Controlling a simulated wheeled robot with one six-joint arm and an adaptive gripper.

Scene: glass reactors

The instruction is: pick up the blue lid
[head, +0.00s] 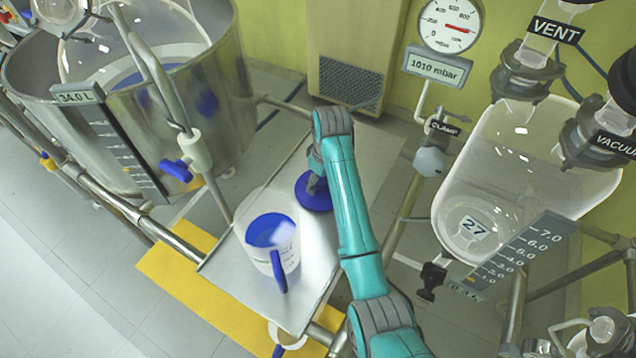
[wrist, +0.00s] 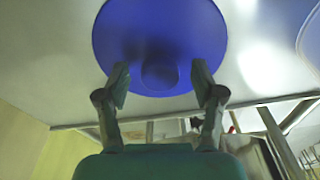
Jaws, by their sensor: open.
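The blue lid (head: 313,203) lies on the light metal tray shelf, just to the right of a clear jug. In the wrist view the lid (wrist: 160,25) is a round blue disc with a round knob (wrist: 160,76) at its near part. My gripper (head: 316,184) is over the lid in the head view and hides part of it. In the wrist view my gripper (wrist: 160,78) is open, with one finger on each side of the knob and a gap on both sides. Nothing is held. I cannot tell how high the fingertips are above the disc.
The clear jug (head: 250,258) with a blue handle and blue contents stands on the tray (head: 225,283) close to the lid. A large steel vessel (head: 215,50) is at the left. A glass reactor (head: 500,170) is at the right, with frame pipes around.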

